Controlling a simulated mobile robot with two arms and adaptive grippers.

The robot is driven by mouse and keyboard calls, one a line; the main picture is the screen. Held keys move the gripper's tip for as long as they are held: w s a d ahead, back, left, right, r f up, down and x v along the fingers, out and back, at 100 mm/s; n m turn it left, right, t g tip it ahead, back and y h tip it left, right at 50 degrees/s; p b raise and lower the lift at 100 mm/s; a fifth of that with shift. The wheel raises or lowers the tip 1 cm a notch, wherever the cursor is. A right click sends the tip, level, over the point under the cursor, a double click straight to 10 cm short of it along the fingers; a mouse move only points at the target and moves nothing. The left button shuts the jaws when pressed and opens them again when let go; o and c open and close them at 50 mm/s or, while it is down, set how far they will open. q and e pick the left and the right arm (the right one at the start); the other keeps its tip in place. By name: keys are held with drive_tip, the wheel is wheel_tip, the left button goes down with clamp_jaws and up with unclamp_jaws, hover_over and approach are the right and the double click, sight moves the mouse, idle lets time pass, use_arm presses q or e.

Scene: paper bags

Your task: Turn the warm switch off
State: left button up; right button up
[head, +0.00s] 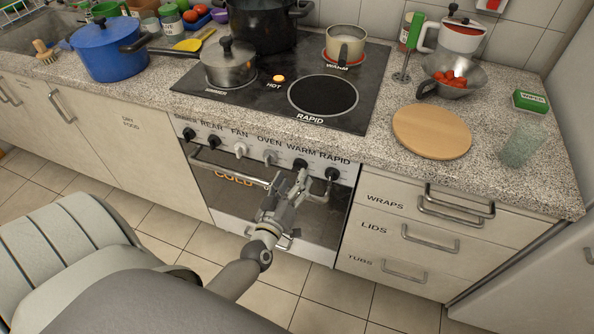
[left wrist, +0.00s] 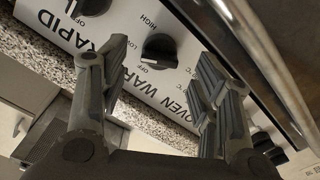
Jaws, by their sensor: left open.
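The warm switch (head: 300,165) is a black round knob on the stove's front panel, below the word WARM. In the left wrist view the same knob (left wrist: 158,48) shows beyond my open fingers, with OFF and HIGH printed around it. I cannot tell its setting for sure. My left gripper (head: 288,183) is open and empty, just in front of and below this knob, apparently apart from it. Its two fingers also show in the left wrist view (left wrist: 160,85). The warm burner (head: 357,62) shows a red ring under a light pot (head: 345,43). My right gripper is not in view.
The rapid knob (head: 331,173) is close on the right, the pale oven knob (head: 268,157) on the left. The oven handle (head: 228,172) runs below the knobs. An orange HOT lamp (head: 278,78) is lit. A round wooden board (head: 431,132) lies on the right counter.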

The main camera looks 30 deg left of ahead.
sight(297, 172)
use_arm(q)
drive_tip(key=shift+x, duration=1.85)
drive_tip(key=c, duration=1)
